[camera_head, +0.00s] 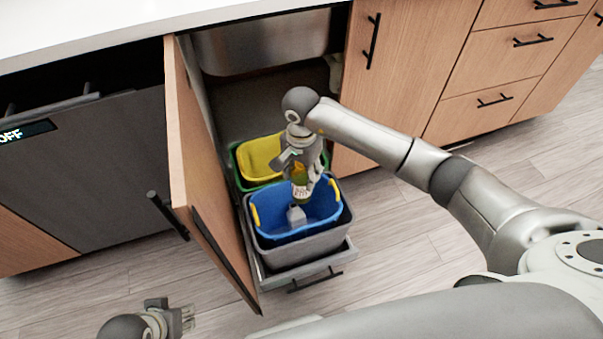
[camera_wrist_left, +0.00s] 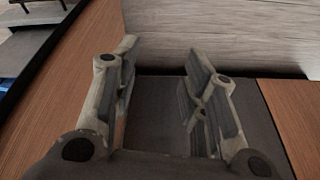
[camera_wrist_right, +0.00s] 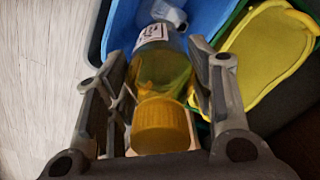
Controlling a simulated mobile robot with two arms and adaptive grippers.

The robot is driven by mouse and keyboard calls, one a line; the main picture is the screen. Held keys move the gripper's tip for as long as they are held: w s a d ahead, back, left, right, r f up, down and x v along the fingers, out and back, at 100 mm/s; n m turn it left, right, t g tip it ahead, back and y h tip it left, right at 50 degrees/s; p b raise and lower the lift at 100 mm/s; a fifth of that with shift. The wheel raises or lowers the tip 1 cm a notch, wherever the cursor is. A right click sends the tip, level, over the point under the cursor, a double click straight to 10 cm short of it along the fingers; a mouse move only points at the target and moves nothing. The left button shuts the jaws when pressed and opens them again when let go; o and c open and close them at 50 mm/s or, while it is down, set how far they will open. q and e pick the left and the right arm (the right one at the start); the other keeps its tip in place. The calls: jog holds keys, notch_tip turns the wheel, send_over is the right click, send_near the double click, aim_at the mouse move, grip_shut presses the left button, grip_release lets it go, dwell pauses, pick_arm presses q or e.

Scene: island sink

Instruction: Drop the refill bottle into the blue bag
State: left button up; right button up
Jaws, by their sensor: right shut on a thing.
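The refill bottle (camera_head: 301,182) is see-through with yellow-green liquid, a yellow cap and a white label. My right gripper (camera_head: 304,172) is shut on it, over the blue bag (camera_head: 322,207). In the right wrist view the bottle (camera_wrist_right: 160,80) lies between both fingers of the gripper (camera_wrist_right: 157,90), cap toward the camera. The blue bag (camera_wrist_right: 205,14) lies beyond it in that view. The bag is an open blue liner with yellow handles in a grey bin. My left gripper (camera_head: 186,318) is at the lower left, open and empty; its fingers stand apart in the left wrist view (camera_wrist_left: 160,85).
A pale grey object (camera_head: 296,217) lies in the blue bag. A yellow liner (camera_head: 262,157) in a green bin (camera_head: 240,175) stands behind it. The bins sit in a pulled-out drawer (camera_head: 310,268). An open cabinet door (camera_head: 205,190) stands to the left.

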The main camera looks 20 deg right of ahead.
aim_at(301, 183)
jog(key=shift+f+b, duration=0.5)
jog(key=shift+f, duration=0.45)
notch_tip(301, 183, down, 2)
jog(key=shift+s+f+b, duration=0.1)
jog(key=shift+f+b, duration=0.1)
jog(key=shift+b, duration=0.7)
jog(key=shift+f, duration=0.4)
jog(key=shift+f+b, duration=0.25)
jog(key=shift+b, duration=0.1)
pick_arm(q)
jog(key=shift+w+d+r+t, duration=0.2)
jog(key=shift+w+r+t, duration=0.35)
jog(key=shift+w, duration=0.1)
jog(key=shift+w+d+r+t, duration=0.2)
jog(key=shift+w+r+t, duration=0.25)
jog(key=shift+w+r, duration=0.15)
